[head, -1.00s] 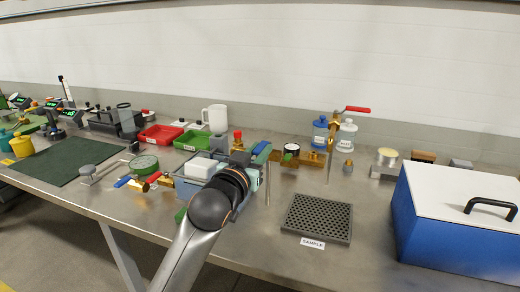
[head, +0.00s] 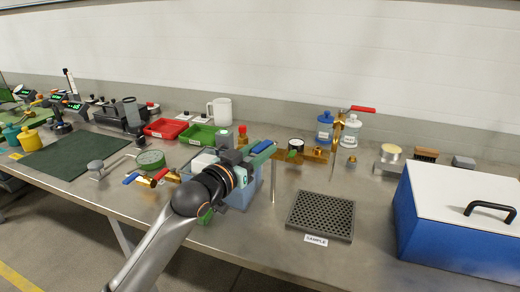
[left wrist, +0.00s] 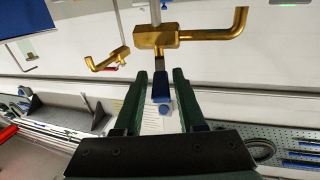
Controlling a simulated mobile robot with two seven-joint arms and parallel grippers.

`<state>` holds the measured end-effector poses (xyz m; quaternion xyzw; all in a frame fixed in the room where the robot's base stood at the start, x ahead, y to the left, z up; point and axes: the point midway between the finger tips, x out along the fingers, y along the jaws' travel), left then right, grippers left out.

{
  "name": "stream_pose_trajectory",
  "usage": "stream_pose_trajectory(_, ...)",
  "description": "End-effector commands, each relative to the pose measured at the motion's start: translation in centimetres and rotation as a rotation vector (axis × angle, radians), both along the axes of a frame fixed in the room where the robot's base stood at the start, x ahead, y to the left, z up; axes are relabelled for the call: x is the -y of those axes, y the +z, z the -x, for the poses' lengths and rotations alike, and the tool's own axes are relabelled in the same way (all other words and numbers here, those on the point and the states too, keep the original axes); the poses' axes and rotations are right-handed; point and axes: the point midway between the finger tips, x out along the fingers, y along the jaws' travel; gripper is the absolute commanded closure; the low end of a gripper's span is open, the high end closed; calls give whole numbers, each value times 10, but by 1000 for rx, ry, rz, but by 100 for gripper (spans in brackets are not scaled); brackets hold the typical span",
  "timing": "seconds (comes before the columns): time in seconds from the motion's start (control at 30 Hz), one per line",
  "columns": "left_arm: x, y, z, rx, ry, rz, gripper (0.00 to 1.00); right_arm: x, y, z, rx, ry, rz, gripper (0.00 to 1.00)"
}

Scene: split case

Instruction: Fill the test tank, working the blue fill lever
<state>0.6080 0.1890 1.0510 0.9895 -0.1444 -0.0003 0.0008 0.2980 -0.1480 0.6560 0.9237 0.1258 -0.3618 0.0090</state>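In the left wrist view, a blue lever (left wrist: 161,88) hangs from a brass valve (left wrist: 156,39) with a bent brass pipe. My left gripper (left wrist: 161,75) has its two dark green fingers apart, one on each side of the lever, with gaps visible. I cannot tell how deep the lever sits between them. In the head view, my left gripper (head: 266,153) is over a blue-grey open box (head: 246,193), possibly the tank, and points toward a brass fitting (head: 317,154) with a gauge. The arm hides part of the box and the lever there. My right gripper is out of view.
A black perforated tray (head: 321,216) labelled SAMPLE lies right of the box. A blue case (head: 450,236) with white lid stands at the right. A red-handled tap (head: 362,109) rises behind. Another blue-handled brass valve (head: 146,180) lies left. Bare bench lies around the tray.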

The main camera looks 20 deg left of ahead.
Motion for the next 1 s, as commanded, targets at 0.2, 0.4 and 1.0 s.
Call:
stream_pose_trajectory(0.2, 0, 0, 0, 0, 1, -1, 45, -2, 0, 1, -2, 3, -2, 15)
stream_pose_trajectory(0.4, -1, 0, 1, 0, 1, -1, 45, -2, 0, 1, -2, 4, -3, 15)
stream_pose_trajectory(1.0, -28, -1, 93, -1, 1, -2, 45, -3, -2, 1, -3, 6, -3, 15)
